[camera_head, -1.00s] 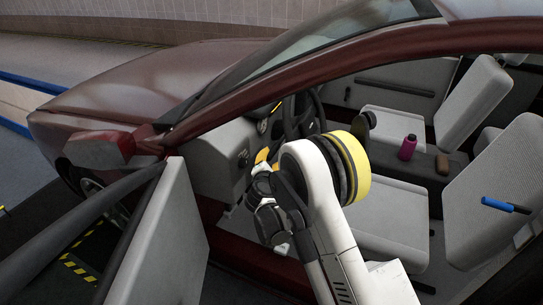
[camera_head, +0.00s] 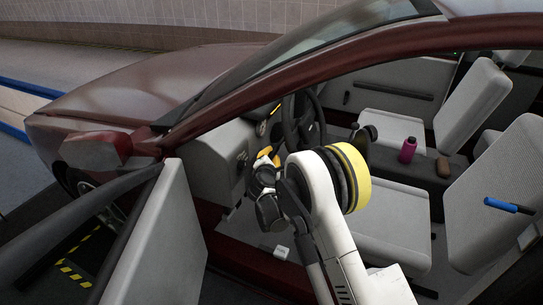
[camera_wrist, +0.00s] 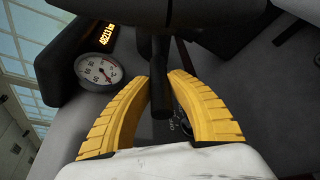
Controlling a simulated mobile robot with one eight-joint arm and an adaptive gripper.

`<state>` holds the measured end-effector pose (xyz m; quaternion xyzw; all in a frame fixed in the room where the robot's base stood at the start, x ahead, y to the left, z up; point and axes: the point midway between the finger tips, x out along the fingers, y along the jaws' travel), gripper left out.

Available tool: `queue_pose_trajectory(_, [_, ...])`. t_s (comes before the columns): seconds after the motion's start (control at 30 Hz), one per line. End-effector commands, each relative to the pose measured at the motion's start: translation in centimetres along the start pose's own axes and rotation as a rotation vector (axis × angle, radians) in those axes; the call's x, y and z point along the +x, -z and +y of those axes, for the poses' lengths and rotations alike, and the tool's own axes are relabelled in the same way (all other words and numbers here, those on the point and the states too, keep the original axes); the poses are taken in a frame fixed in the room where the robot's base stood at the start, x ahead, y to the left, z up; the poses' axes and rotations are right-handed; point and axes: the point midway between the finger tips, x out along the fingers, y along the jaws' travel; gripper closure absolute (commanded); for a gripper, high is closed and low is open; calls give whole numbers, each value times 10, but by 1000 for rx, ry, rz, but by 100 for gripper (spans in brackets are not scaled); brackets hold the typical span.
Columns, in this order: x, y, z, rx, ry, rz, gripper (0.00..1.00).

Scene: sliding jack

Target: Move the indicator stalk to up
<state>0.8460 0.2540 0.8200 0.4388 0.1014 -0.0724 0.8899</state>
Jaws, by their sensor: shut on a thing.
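The indicator stalk (camera_wrist: 160,75) is a dark rod running down from the steering column in the wrist view. It lies between the two yellow fingers of my gripper (camera_wrist: 163,80), which is shut on it. The head view shows my gripper (camera_head: 268,156) beside the dashboard, just left of the steering wheel (camera_head: 312,118). My wrist and arm hide the stalk there. The dark wheel also crosses the top of the wrist view (camera_wrist: 115,10).
A round gauge (camera_wrist: 98,72) and a lit orange display (camera_wrist: 97,36) sit left of the stalk. The open car door (camera_head: 160,240) stands left of my arm. Grey seats (camera_head: 385,225) lie to the right, with a pink bottle (camera_head: 408,150) between them.

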Motion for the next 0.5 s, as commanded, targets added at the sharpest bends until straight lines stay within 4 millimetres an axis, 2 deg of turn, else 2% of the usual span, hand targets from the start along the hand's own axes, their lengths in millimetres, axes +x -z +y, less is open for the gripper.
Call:
queue_pose_trajectory(0.13, [1, 1, -4, -4, -12, -5, 100])
queue_pose_trajectory(0.3, [6, 5, -26, -45, -110, -35, 100])
queue_pose_trajectory(0.5, [9, 8, -41, -79, -191, -56, 100])
